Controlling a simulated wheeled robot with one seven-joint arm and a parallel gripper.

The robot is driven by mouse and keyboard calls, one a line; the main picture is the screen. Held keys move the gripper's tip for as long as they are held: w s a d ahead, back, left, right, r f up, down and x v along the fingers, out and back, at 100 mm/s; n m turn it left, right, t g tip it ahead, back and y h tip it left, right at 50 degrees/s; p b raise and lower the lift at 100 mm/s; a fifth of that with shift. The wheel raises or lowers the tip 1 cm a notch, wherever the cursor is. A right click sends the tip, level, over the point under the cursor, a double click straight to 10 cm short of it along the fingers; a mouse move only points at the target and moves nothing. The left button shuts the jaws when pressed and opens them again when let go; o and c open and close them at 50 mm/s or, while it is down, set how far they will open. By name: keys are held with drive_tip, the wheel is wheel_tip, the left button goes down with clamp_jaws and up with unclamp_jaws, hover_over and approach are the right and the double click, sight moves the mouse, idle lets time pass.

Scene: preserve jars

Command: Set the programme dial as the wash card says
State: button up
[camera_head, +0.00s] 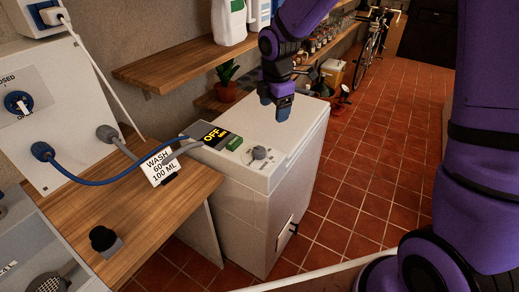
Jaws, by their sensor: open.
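The programme dial (259,153) is a small grey knob on top of the white washing machine (232,208), at its near end. Markings around it are too small to read. The machine's display (213,137) shows OFF in yellow on black. The wash card (158,168) stands on the wooden worktop and reads WASH, 60, 100 ML; the grey hose passes near its edge. My gripper (283,108) is open and empty, above the machine's top, behind and to the right of the dial and apart from it.
A blue hose (100,180) and a grey hose run from the wall panel (40,110) to the machine. A black knob-like item (103,238) sits on the worktop (150,225). A plant (226,82) and shelves (190,62) with bottles stand behind.

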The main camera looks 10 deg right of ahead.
sight(260, 150)
drive_tip(key=w+a+f+n, duration=0.1)
drive_tip(key=f, duration=0.4)
drive_tip(key=w+a+f+n, duration=0.1)
drive_tip(key=f, duration=0.5)
drive_tip(key=w+a+f+n, duration=0.1)
drive_tip(key=f, duration=0.5)
drive_tip(key=shift+a+f+n+g, duration=0.2)
drive_tip(key=shift+f+n+g, duration=0.05)
drive_tip(key=shift+n+g, duration=0.05)
drive_tip(key=c, duration=0.9)
